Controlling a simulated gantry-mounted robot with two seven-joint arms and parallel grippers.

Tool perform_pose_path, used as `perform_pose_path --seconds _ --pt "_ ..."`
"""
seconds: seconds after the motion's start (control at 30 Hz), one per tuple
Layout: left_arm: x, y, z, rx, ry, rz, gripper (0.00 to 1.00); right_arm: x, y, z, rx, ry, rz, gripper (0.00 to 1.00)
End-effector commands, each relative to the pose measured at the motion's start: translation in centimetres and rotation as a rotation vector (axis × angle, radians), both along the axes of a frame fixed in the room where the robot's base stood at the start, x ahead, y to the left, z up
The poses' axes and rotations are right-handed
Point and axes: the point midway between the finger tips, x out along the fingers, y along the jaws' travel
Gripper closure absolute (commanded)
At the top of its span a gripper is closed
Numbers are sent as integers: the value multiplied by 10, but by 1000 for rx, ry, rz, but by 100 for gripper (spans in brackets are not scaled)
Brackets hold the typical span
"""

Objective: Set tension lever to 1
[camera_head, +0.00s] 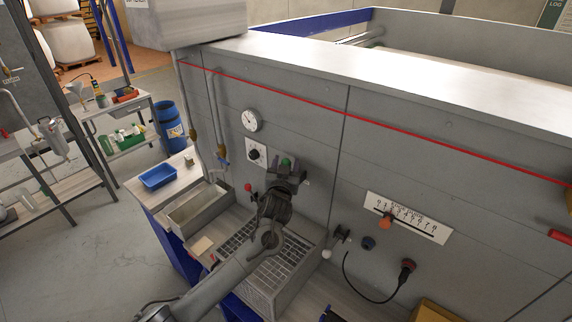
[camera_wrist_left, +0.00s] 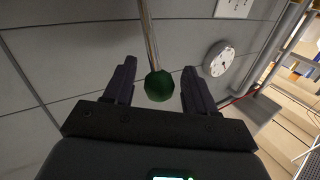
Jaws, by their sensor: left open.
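A green ball knob (camera_wrist_left: 159,86) on a thin metal rod (camera_wrist_left: 149,35) shows in the wrist view between the two dark fingers of my left gripper (camera_wrist_left: 152,85). The gripper is open, with a gap on both sides of the knob. In the head view my left gripper (camera_head: 287,172) is in front of the grey machine panel, with the green knob (camera_head: 286,162) at its fingers. A white numbered scale (camera_head: 409,217) with an orange knob (camera_head: 385,221) at its left part is on the panel to the right. I cannot tell which lever is the tension lever. My right gripper is not in view.
A round gauge (camera_head: 252,120) and a dial plate (camera_head: 256,153) are on the panel. A red ball (camera_head: 248,187) and a white ball lever (camera_head: 327,254) flank my arm. A blue tray (camera_head: 158,177) sits left.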

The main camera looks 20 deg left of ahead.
Motion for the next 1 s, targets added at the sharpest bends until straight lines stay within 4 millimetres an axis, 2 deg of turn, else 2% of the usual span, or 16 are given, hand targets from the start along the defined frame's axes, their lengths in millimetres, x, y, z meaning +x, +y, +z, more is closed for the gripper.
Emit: perform_pose_path --seconds 0.2,0.23,0.5,0.6,0.77,0.93,1.0 --pt "0 0 0 0 0 -1 44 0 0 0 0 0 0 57" --pt "0 0 0 0 0 -1 47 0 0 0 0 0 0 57" --pt "0 -1 0 0 0 -1 88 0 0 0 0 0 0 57" --pt "0 -1 0 0 0 -1 100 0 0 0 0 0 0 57" --pt "0 -1 1 1 1 -2 100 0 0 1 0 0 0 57" --pt "11 -6 15 26 92 -2 100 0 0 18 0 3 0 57" --pt "20 -9 5 34 122 -4 100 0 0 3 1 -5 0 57"
